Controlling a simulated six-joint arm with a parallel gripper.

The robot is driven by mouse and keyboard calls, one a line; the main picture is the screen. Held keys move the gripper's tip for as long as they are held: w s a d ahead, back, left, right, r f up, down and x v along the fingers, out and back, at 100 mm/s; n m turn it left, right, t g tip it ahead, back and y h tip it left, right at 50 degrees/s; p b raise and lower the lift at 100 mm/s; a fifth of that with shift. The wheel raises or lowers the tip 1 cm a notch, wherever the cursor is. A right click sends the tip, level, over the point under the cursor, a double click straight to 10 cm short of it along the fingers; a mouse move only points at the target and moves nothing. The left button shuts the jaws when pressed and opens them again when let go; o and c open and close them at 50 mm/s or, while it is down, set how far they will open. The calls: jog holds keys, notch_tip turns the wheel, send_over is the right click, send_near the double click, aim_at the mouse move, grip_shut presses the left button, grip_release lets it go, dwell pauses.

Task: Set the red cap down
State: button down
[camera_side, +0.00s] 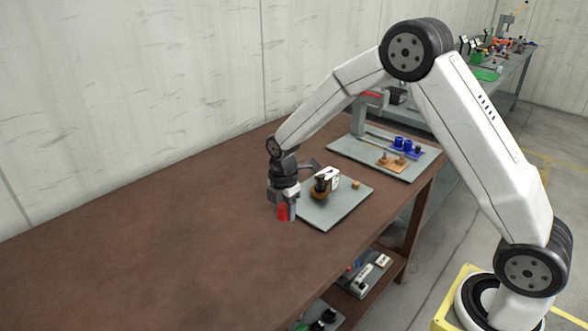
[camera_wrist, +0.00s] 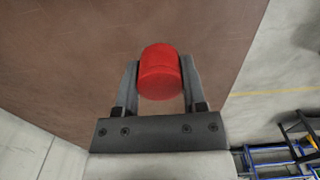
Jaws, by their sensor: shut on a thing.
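The red cap (camera_wrist: 160,72) is a short red cylinder held between the two fingers of my gripper (camera_wrist: 160,80) in the wrist view. In the side view the red cap (camera_side: 283,212) shows at the lower end of my gripper (camera_side: 286,205), over the brown table (camera_side: 150,250). My gripper is shut on the cap, just left of the near grey plate. I cannot tell from these views how far the cap is above the table top.
A grey plate (camera_side: 335,212) beside my gripper bears a brown and white device (camera_side: 325,183) and a small tan piece (camera_side: 356,184). A second plate (camera_side: 350,149) behind holds blue pieces (camera_side: 399,143) and a wooden block (camera_side: 390,162). The table's left part is clear.

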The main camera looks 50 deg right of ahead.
send_over(270, 233)
jog(key=shift+s+f, duration=0.15)
jog(key=shift+f, duration=1.3)
jog(key=shift+s+f, duration=0.1)
jog(key=shift+f, duration=1.35)
jog(key=shift+w+f, duration=0.25)
jog(key=shift+f, duration=1.55)
jog(key=shift+f, duration=0.15)
jog(key=shift+c, duration=0.7)
grip_release()
